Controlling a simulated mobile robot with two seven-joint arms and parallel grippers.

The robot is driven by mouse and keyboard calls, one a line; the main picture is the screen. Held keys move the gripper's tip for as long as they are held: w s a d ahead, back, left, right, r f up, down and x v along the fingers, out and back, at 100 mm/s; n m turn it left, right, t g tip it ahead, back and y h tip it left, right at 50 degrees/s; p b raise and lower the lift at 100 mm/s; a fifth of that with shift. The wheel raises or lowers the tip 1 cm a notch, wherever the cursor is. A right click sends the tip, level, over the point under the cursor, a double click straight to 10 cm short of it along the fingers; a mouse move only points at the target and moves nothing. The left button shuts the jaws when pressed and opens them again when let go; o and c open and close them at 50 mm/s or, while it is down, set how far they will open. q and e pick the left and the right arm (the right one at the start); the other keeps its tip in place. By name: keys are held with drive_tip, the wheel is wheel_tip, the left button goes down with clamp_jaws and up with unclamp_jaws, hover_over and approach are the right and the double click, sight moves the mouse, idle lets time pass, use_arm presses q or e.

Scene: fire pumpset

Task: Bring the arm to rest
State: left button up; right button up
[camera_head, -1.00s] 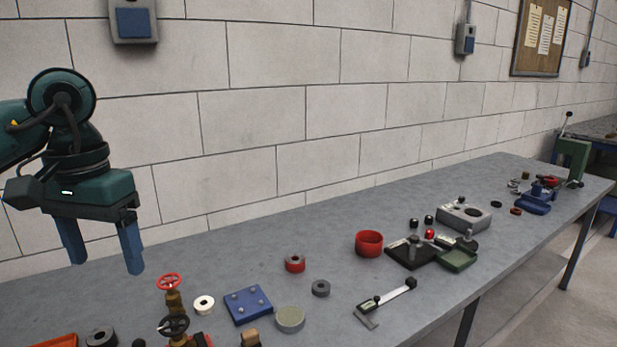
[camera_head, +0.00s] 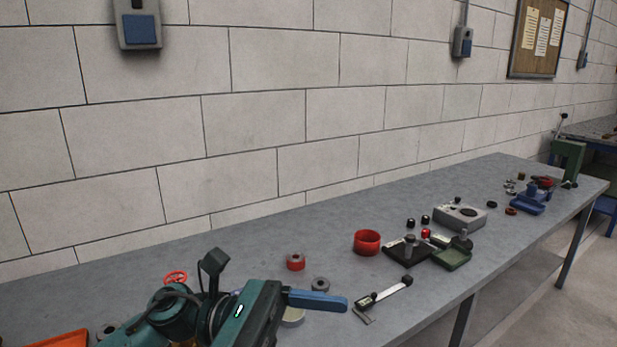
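My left arm, in teal green, comes in at the lower left of the head view and reaches low over the workbench. Its gripper (camera_head: 318,300) points to the right, with one blue finger seen from the side. The other finger is hidden or lined up behind it, so the opening cannot be judged. Nothing shows held at the visible fingertip. My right gripper is not in view.
On the grey workbench (camera_head: 330,245) stand a red cup (camera_head: 367,242), a red ring (camera_head: 295,261), a grey ring (camera_head: 320,284) and a caliper (camera_head: 385,296). An orange tray (camera_head: 68,339) lies at lower left. The bench's back left is clear.

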use_arm(q)
drive_tip(key=w+a+f+m+t+y+p, duration=0.1)
drive_tip(key=w+a+f+m+t+y, duration=0.3)
drive_tip(key=m+t, duration=1.05)
drive_tip(key=w+a+f+m+t, duration=0.25)
drive_tip(key=f+m+t, duration=0.45)
drive_tip(key=m, duration=1.4)
drive_tip(key=s+a+f+n+g+y, duration=0.2)
drive_tip(key=s+a+f+n+y, duration=0.1)
drive_tip(key=f+n, duration=0.3)
drive_tip(key=s+a+f+n+g+y, duration=0.2)
drive_tip(key=s+f+n+y, duration=0.2)
drive_tip(key=f, duration=0.4)
drive_tip(key=s+a+f+n+g+y, duration=0.2)
drive_tip(key=s+a+f+n+y, duration=0.1)
drive_tip(key=s+f+n, duration=0.3)
drive_tip(key=f+n+y+p, duration=0.1)
drive_tip(key=f+n, duration=0.1)
drive_tip(key=n, duration=0.1)
drive_tip(key=shift+a, duration=0.3)
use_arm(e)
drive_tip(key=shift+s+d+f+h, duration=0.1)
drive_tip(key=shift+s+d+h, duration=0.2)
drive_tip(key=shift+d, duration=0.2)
use_arm(q)
drive_tip(key=shift+s, duration=0.1)
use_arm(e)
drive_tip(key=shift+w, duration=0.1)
